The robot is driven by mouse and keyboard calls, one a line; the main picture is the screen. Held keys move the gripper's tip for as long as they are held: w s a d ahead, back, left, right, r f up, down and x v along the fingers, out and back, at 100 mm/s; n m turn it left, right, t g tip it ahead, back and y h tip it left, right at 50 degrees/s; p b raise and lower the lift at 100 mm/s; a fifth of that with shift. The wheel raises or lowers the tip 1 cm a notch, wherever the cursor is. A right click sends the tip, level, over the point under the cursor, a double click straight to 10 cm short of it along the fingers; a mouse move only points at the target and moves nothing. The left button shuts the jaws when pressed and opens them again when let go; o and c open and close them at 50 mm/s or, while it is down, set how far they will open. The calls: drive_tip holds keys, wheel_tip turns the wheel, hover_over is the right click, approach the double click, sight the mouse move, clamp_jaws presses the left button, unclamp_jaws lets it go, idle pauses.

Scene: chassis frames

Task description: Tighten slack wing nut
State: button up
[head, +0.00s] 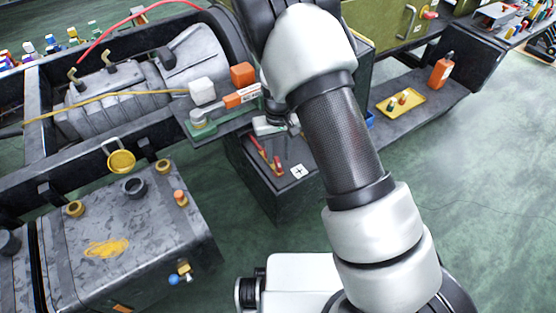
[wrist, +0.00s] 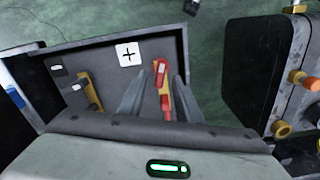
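No part is clearly recognisable as a wing nut. In the wrist view, a red piece with a yellow lower part (wrist: 162,76) stands in a dark box (wrist: 110,52), beside a white label with a plus sign (wrist: 129,54). A yellow-brown piece (wrist: 91,92) stands to its left. My gripper (wrist: 159,84) is open over the box, its two grey fingers either side of the red piece in the picture. Contact cannot be told. In the head view, the red-and-yellow pieces (head: 277,165) show on the box top beside the plus label (head: 299,171); my arm hides most of my gripper.
A grey tank (head: 140,240) with caps and a yellow smear stands at left. A bracket with white and orange blocks (head: 203,91) is beside the box. A yellow tray (head: 401,103) and orange bottle (head: 441,71) sit on a low shelf at right. Green floor is open at right.

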drive_tip(key=shift+f, duration=1.2)
clamp_jaws()
drive_tip(key=shift+m, duration=0.3)
drive_tip(key=m+p, duration=0.2)
drive_tip(key=m, duration=0.3)
drive_tip(key=shift+r+m, duration=0.1)
drive_tip(key=shift+m, duration=0.3)
drive_tip(key=m+p, duration=0.1)
drive_tip(key=m, duration=0.4)
drive_tip(key=shift+m, duration=0.4)
